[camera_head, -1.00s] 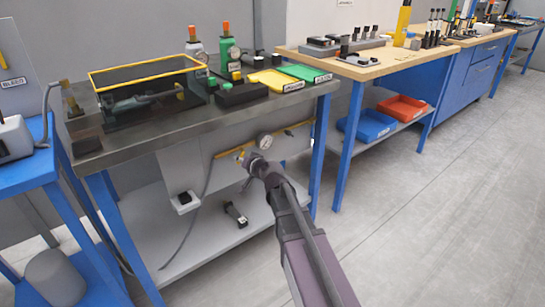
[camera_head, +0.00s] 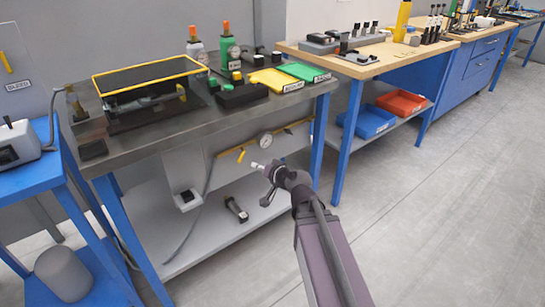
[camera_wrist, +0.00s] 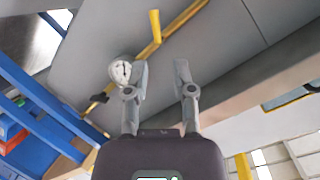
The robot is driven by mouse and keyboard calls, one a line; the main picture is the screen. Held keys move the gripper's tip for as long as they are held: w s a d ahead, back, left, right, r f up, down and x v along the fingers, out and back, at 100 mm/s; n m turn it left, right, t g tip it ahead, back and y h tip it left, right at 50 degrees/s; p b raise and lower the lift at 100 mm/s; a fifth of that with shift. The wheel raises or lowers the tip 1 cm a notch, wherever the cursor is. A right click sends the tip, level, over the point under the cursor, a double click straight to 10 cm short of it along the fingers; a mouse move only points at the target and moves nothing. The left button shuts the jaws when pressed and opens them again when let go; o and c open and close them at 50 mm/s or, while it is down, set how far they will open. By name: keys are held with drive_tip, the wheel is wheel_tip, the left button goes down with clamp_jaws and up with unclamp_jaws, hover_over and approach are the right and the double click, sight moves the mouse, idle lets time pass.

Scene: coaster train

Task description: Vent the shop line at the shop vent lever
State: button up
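A yellow lever (camera_head: 241,156) sits on a thin yellow pipe (camera_head: 290,129) along the grey panel under the dark-topped bench. Beside it is a round white gauge (camera_head: 264,141). In the wrist view the lever (camera_wrist: 155,26) sticks out from the pipe (camera_wrist: 185,17), beyond the fingertips, with the gauge (camera_wrist: 120,71) just left of the left finger. No label on the lever can be read. My gripper (camera_head: 262,183) is in front of the panel, below and right of the lever and apart from it. In the wrist view its fingers (camera_wrist: 161,70) are spread with nothing between them.
The bench (camera_head: 205,125) overhangs the panel. A white box (camera_head: 186,198) and a cable are left of the gripper. A dark tool (camera_head: 237,210) lies on the lower shelf (camera_head: 215,238). Blue (camera_head: 368,121) and red (camera_head: 402,103) bins sit on a shelf at right. The floor at right is clear.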

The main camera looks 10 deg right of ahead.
drive_tip(key=s+d+r+n+g+h+p, duration=0.1)
drive_tip(key=s+r+g+p, duration=1)
drive_tip(key=p, duration=1.1)
drive_tip(key=shift+s+d+r+n+g+h, duration=0.15)
drive_tip(key=shift+s+d+n+g+h, duration=0.2)
drive_tip(key=shift+n+g+h, duration=0.4)
idle(0.4)
drive_tip(key=w+f+t+y+b, duration=0.1)
drive_tip(key=w+b, duration=0.1)
drive_tip(key=w, duration=0.5)
drive_tip(key=w+d+f+n+t+y+b, duration=0.1)
drive_tip(key=w+f+b, duration=0.1)
drive_tip(key=w, duration=0.5)
drive_tip(key=w+f+t+y+b, duration=0.1)
drive_tip(key=w+f+b, duration=0.1)
drive_tip(key=w+b, duration=0.2)
drive_tip(key=shift+w+d+n+y, duration=0.2)
drive_tip(key=shift+w+n+y, duration=0.05)
drive_tip(key=shift+w, duration=1.4)
